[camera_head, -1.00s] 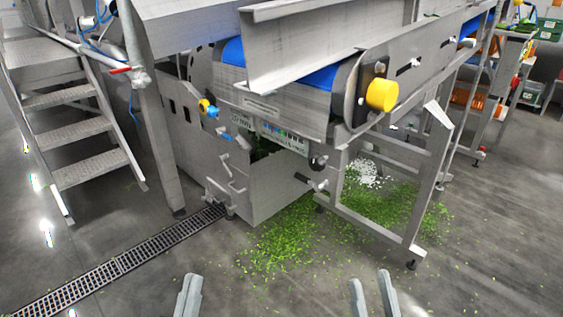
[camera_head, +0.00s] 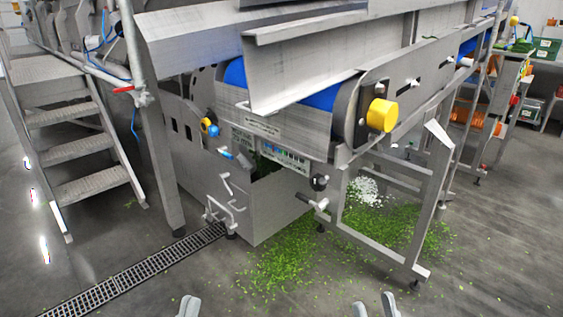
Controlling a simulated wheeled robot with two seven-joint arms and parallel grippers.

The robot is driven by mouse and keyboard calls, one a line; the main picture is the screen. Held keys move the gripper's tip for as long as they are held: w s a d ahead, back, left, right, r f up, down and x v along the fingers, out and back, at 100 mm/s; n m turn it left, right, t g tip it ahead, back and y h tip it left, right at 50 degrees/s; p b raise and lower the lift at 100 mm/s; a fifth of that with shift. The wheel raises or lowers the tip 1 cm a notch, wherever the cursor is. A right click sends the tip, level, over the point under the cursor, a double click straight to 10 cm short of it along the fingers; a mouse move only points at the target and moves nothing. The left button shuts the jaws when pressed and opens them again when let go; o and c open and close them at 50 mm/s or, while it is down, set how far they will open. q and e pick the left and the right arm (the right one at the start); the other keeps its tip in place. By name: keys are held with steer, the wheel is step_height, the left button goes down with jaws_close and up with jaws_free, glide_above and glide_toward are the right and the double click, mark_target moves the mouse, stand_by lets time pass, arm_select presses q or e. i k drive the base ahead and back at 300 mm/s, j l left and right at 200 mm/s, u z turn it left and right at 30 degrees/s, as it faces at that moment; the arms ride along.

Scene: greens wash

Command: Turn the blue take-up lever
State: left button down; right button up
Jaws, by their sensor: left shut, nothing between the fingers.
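A small blue lever (camera_head: 226,155) sticks out from the side of the steel conveyor machine, left of its label plate. A round blue knob (camera_head: 213,130) sits just above it, beside a yellow part. I cannot tell for sure which one is the take-up lever. My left gripper (camera_head: 188,307) shows only its fingertips at the bottom edge, shut and empty, well apart from the machine. My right gripper (camera_head: 375,306) shows two separated fingertips at the bottom edge, open and empty. The rest of both arms is out of view.
Green leaf scraps (camera_head: 300,255) litter the floor under the machine. A steel frame leg (camera_head: 420,215) stands at right, metal steps (camera_head: 80,150) at left. A drain grate (camera_head: 130,275) crosses the floor. A yellow knob (camera_head: 382,115) juts from the conveyor end.

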mark_target(223, 150)
steer(key=i+j+z, duration=0.1)
steer(key=i, duration=0.35)
steer(key=i+j+z, duration=0.15)
steer(key=i+j, duration=0.2)
steer(key=i, duration=0.1)
